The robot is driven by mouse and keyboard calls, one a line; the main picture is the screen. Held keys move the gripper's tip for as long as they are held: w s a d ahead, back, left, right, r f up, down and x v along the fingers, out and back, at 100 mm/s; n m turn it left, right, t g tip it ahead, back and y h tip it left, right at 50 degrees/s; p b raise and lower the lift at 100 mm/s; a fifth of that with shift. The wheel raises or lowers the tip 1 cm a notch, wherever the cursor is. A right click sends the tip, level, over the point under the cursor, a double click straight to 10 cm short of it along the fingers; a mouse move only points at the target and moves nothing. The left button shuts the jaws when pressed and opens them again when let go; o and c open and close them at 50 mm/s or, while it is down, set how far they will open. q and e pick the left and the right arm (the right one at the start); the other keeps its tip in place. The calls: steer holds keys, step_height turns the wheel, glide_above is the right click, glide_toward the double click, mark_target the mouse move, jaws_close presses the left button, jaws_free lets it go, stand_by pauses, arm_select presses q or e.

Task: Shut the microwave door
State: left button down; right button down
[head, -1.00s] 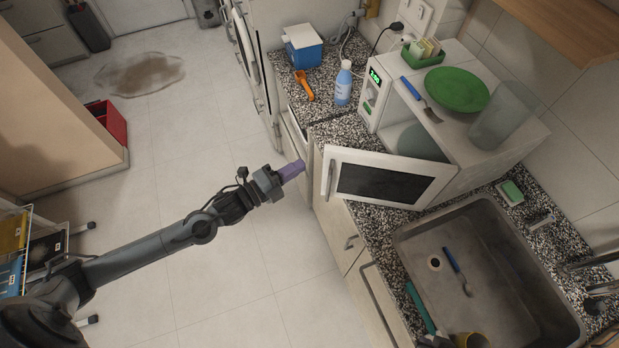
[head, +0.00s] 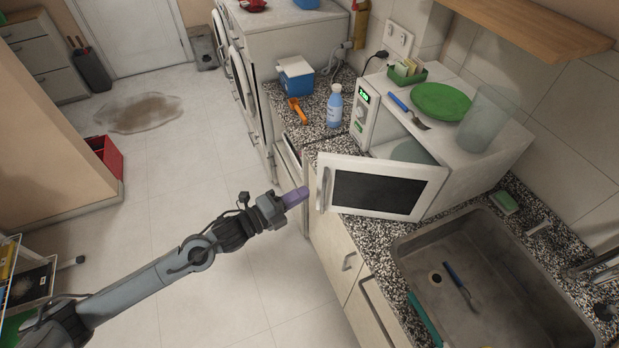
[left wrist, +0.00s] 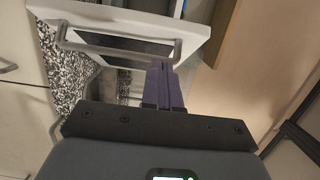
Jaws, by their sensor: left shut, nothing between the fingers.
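The white microwave (head: 459,143) stands on the speckled counter. Its door (head: 381,190) is open and swung out toward the front, with a dark window and a vertical handle at its left end. Part of the cavity shows above the door. My left gripper (head: 303,194) is shut and empty, with purple fingers just left of the door's handle end; I cannot tell whether it touches. In the left wrist view the shut fingers (left wrist: 164,84) point toward the door (left wrist: 120,28), overlapping its lower edge in the picture. My right gripper is not in view.
The sink (head: 409,250) is in front. Open floor lies left.

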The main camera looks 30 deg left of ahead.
mark_target(319, 174)
arm_select(q)
steer(key=shift+w+d+p, duration=0.15)
steer(key=shift+w+p, duration=0.15)
steer(key=shift+w, duration=2.65)
